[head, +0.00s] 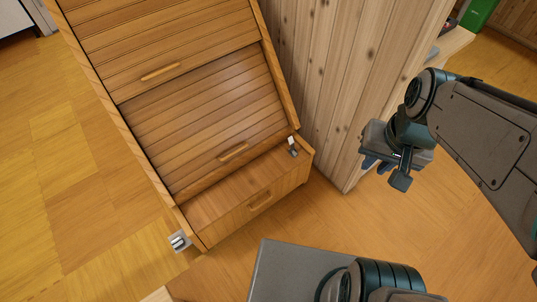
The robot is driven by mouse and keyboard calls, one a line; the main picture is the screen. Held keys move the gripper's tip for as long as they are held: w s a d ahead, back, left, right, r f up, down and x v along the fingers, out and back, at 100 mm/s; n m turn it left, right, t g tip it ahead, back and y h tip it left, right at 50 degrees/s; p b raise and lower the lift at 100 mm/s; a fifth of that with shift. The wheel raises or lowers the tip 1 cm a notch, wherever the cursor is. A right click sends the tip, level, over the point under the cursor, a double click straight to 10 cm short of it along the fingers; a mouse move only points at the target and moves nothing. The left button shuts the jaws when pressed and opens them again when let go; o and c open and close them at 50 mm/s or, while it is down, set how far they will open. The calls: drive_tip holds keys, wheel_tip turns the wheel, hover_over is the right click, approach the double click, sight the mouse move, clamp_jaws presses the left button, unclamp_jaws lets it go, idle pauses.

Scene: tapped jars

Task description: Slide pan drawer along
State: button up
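A wooden cabinet stands in the middle of the head view, with a low drawer front (270,203) at its base. I take this to be the pan drawer. It has a small wooden bar handle (259,200). A flat wooden ledge lies above the front, and I cannot tell whether the drawer is pulled out. My gripper (384,172) hangs to the right of the cabinet, well apart from the handle, in front of the pale wooden panel. Its fingers are small and partly hidden by the hand, so their opening is unclear.
Two slatted shutters, an upper one (160,40) and a lower one (205,120), each with a bar handle, sit above the drawer. Small metal fittings are at the left (179,241) and right (293,147) corners. A knotty wooden panel (345,80) stands at right. Open floor lies left.

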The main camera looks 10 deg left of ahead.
sight(261, 204)
drive_tip(key=w+a+f+m+g+y+b, duration=0.1)
drive_tip(key=w+a+f+m+y+b, duration=0.35)
drive_tip(key=f, duration=0.85)
drive_tip(key=w+a+f+m+g+y+b, duration=0.1)
drive_tip(key=a+f+m+g+y+b, duration=0.1)
drive_tip(key=a+f+m+y+b, duration=0.75)
drive_tip(key=w+a+f+m+g+b, duration=0.1)
drive_tip(key=w+a+f+m+b, duration=0.3)
drive_tip(key=f, duration=1.1)
wheel_tip(261, 204, down, 35)
drive_tip(key=a+m+t+h+b, duration=0.1)
drive_tip(key=m+t+h+b, duration=0.2)
drive_tip(key=m+t+b, duration=1.55)
drive_tip(key=w+a+f+m+g+p, duration=0.1)
drive_tip(key=w+a+m+g, duration=0.1)
drive_tip(key=w+a, duration=0.1)
drive_tip(key=w+a+f+m+g+p, duration=0.1)
drive_tip(key=w+a+m+g, duration=0.1)
drive_tip(key=a, duration=0.1)
drive_tip(key=w+a+f+m+g+p, duration=0.1)
drive_tip(key=w+a+m+g, duration=0.1)
drive_tip(key=w+a, duration=0.1)
drive_tip(key=shift+w+a+f+p, duration=0.1)
drive_tip(key=shift+w+a+p, duration=0.25)
drive_tip(key=shift+a, duration=0.25)
drive_tip(key=shift+m, duration=0.25)
drive_tip(key=shift+d, duration=0.1)
clamp_jaws()
